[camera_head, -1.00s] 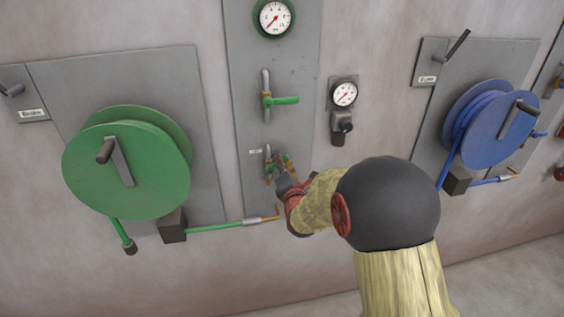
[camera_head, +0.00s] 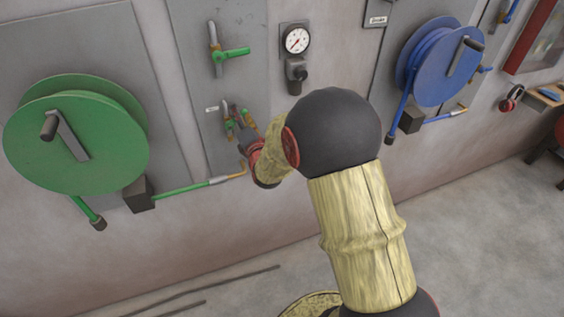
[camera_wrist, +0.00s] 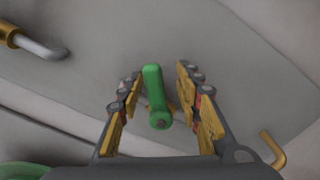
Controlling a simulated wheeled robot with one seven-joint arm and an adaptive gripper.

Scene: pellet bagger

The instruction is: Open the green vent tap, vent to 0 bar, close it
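The small green vent tap (camera_head: 229,126) sits low on the grey wall panel, partly hidden by my gripper (camera_head: 238,121). In the wrist view its green handle (camera_wrist: 155,100) stands between the two fingers of my gripper (camera_wrist: 159,80), end towards the camera. The fingers are open, with a visible gap on each side of the handle. The handle's pipe body is mostly hidden in the head view.
A larger green lever valve (camera_head: 232,53) is above on the panel. A white gauge (camera_head: 297,40) with a black knob is to the right. The green hose reel (camera_head: 100,150) stands left, its hose end (camera_head: 215,181) below the tap. A blue reel (camera_head: 445,65) is right.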

